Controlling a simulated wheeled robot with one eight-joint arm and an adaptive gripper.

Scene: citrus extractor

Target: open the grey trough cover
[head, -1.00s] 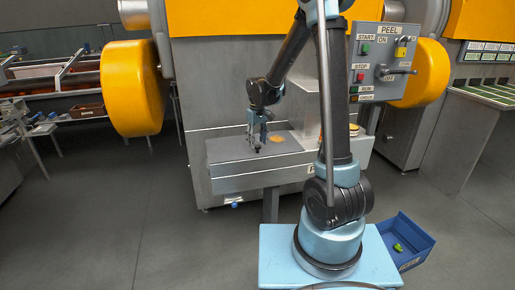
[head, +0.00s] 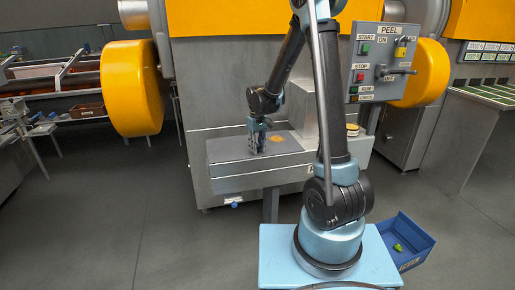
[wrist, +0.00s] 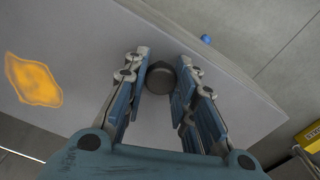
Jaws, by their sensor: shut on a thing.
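The grey trough cover (head: 228,149) is a flat plate on top of the trough at the machine's front. It lies flat, with an orange mark (head: 275,139) on it. In the wrist view the cover (wrist: 100,40) fills much of the picture. A dark round knob (wrist: 160,76) stands on it near one edge. My gripper (head: 256,152) is over the left-middle part of the cover. In the wrist view the fingers of my gripper (wrist: 162,88) are shut on the knob, one on each side. In the head view the fingers hide the knob.
The PEEL control panel (head: 379,62) hangs at the right, by a yellow drum (head: 427,72). Another yellow drum (head: 131,88) is at the left. A blue bin (head: 403,240) with a green thing inside stands beside my base. The floor at the left is clear.

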